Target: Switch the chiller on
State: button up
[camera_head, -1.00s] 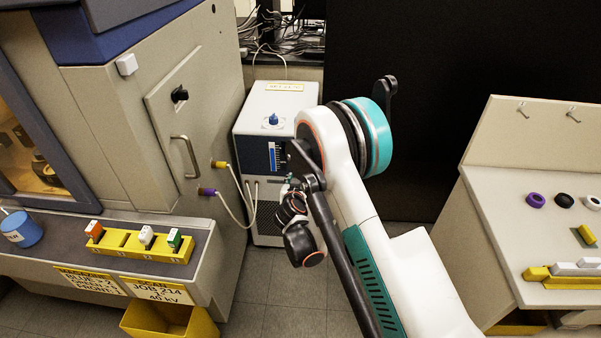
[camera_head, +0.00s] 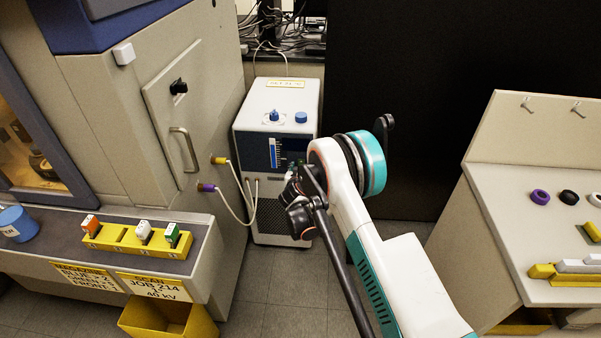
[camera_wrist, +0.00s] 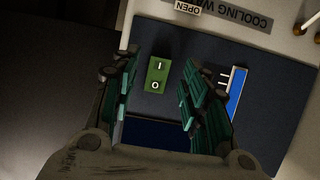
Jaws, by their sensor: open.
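The chiller (camera_head: 256,212) is a white and dark-blue box on the floor beside the large beige machine. In the wrist view its dark-blue front panel (camera_wrist: 205,62) carries a green rocker switch (camera_wrist: 157,75) marked I and O. My gripper (camera_wrist: 157,85) is open, with one finger on each side of the switch in this view. I cannot tell how far the fingertips are from the panel. In the head view my arm hides the switch, and my gripper (camera_head: 292,183) is mostly hidden at the chiller's front.
A blue level gauge (camera_wrist: 236,92) lies right of the switch. Two blue knobs (camera_head: 275,115) (camera_head: 300,117) stand on the chiller's top. Pale hoses (camera_head: 237,190) run from the beige machine (camera_head: 135,110) to the chiller's left front. A bench (camera_head: 490,220) stands at right.

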jog(key=shift+w+f, duration=0.25)
jog(key=shift+w, duration=0.4)
grip_shut()
jog(key=shift+f+t, duration=0.35)
jog(key=shift+t, duration=0.95)
